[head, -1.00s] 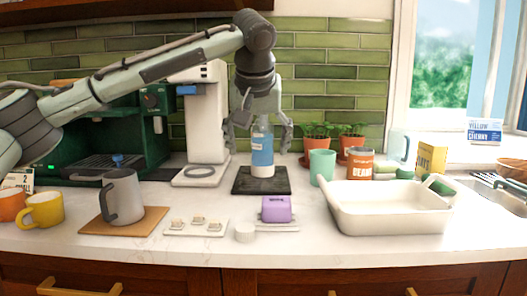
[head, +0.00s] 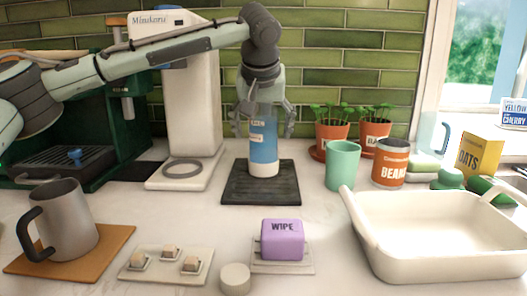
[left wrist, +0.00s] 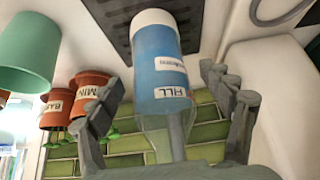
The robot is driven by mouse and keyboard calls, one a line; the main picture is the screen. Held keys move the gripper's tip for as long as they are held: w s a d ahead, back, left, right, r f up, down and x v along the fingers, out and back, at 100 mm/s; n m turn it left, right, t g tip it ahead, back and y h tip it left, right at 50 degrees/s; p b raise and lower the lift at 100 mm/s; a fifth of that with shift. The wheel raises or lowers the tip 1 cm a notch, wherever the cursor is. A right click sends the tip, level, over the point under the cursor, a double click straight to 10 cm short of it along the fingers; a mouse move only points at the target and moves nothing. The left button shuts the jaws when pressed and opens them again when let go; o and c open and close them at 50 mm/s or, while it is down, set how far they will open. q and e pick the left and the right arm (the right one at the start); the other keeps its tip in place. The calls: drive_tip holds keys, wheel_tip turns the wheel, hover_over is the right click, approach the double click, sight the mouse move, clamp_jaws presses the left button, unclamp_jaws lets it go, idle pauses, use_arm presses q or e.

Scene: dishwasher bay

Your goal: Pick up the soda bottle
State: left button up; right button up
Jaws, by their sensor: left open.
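The soda bottle (head: 263,146) stands upright on a dark square mat (head: 260,192) at the middle of the counter. It has a blue label band and a white base. My left gripper (head: 264,128) is above it, pointing down, with its fingers open on either side of the bottle's upper part. In the left wrist view the bottle (left wrist: 160,75) lies between the two spread fingers (left wrist: 168,118), with gaps on both sides. The bottle's top is hidden by the gripper in the head view. My right gripper does not show.
A white machine (head: 190,110) stands close left of the mat. Right of it are a green cup (head: 342,165), a beans can (head: 390,171) and potted plants (head: 331,136). A purple wipe box (head: 282,239) and a white basin (head: 440,240) are nearer the front.

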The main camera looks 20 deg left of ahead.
sight(263, 138)
use_arm(q)
drive_tip(key=shift+x, duration=1.8)
drive_tip(key=c, duration=1.4)
drive_tip(key=shift+c, duration=0.7)
drive_tip(key=shift+r, duration=0.15)
